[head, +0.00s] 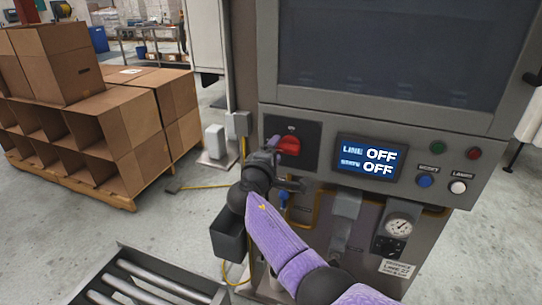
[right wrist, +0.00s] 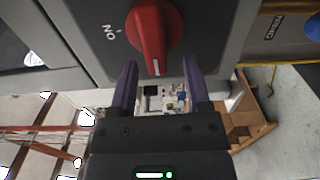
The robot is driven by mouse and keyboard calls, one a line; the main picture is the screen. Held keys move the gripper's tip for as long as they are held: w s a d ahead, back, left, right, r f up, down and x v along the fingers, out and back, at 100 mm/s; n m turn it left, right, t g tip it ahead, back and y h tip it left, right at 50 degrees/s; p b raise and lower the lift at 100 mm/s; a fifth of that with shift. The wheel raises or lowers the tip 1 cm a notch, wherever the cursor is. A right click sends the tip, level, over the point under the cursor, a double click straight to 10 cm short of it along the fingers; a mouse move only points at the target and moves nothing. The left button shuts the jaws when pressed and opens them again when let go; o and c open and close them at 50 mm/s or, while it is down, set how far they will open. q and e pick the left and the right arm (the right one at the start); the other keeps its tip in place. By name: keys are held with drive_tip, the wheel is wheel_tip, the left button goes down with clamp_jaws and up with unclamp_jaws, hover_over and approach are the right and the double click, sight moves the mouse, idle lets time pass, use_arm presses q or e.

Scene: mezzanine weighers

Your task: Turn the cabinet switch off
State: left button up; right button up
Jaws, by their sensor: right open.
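The red cabinet switch (head: 289,146) is a rotary knob on a dark plate on the grey cabinet front. In the right wrist view the red knob (right wrist: 153,38) fills the top middle, its white mark pointing down in that picture, with an upside-down "ON" label at its left. My right gripper (right wrist: 162,82) is open, its two purple-grey fingers apart and empty, just short of the knob. In the head view the right gripper (head: 273,158) is just below and left of the knob; its fingers are partly hidden. The display (head: 368,159) reads OFF on both lines. My left gripper is out of view.
Green (head: 437,147) and red (head: 474,153) buttons sit right of the display, with blue (head: 425,181) and white (head: 458,187) ones below. A gauge (head: 398,227) is lower. A roller conveyor (head: 150,285) is at bottom left; stacked cardboard boxes (head: 105,115) stand left.

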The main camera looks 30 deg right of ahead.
drive_tip(key=p+v, duration=0.2)
drive_tip(key=v, duration=0.7)
drive_tip(key=shift+a, duration=0.15)
drive_tip(key=shift+s, duration=0.1)
